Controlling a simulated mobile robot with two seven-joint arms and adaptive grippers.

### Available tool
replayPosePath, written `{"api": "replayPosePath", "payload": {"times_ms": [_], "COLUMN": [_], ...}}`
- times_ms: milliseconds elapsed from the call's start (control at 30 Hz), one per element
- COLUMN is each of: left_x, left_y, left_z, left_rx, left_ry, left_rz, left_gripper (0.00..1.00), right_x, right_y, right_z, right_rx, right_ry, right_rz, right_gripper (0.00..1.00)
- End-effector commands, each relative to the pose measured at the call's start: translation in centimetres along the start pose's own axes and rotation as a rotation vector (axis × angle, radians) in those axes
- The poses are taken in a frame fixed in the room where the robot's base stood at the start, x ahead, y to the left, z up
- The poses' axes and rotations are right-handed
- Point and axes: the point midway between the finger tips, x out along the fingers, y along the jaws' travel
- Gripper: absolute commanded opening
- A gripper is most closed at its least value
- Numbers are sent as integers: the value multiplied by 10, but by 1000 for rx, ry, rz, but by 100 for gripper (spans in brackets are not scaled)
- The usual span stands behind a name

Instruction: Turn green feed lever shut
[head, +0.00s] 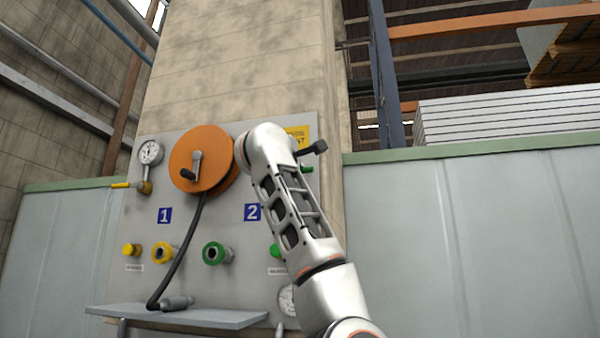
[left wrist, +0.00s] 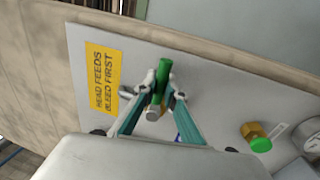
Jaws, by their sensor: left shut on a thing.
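The green feed lever (left wrist: 164,75) is gripped in the left wrist view, with its grey pivot end at the near side. In the head view only a short green end of the lever (head: 307,169) shows at the panel's right side, lying roughly level and pointing right; my wrist hides the rest. My left gripper (left wrist: 160,92) has its teal fingers closed on both sides of the lever. In the head view my left arm rises from the lower right and covers that part of the grey panel (head: 140,225). My right gripper is in neither view.
An orange hose reel (head: 215,140), a gauge (head: 151,152) and a yellow lever (head: 122,185) sit left of my arm. A green coupling (head: 213,253) is below the reel. A shelf (head: 200,317) juts out under the panel. A yellow sign (left wrist: 102,80) is beside the lever.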

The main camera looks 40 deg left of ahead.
Motion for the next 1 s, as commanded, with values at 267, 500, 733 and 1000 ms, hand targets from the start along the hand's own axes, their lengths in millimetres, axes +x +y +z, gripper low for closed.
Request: {"api": "replayPosePath", "payload": {"times_ms": [267, 500, 733, 1000], "left_x": [0, 0, -6, -47], "left_y": [0, 0, 1, 2], "left_z": [-1, -1, 0, 1], "left_rx": [-4, -2, -1, -5], "left_ry": [1, 1, -1, -2], "left_rz": [0, 1, 2, 4], "left_gripper": [18, 28, 28, 28], "right_x": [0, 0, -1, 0], "right_y": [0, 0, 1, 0], "right_z": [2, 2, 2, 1], "right_rx": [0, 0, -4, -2], "right_ry": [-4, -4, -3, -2], "right_rz": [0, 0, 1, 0], "right_gripper": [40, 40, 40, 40]}}
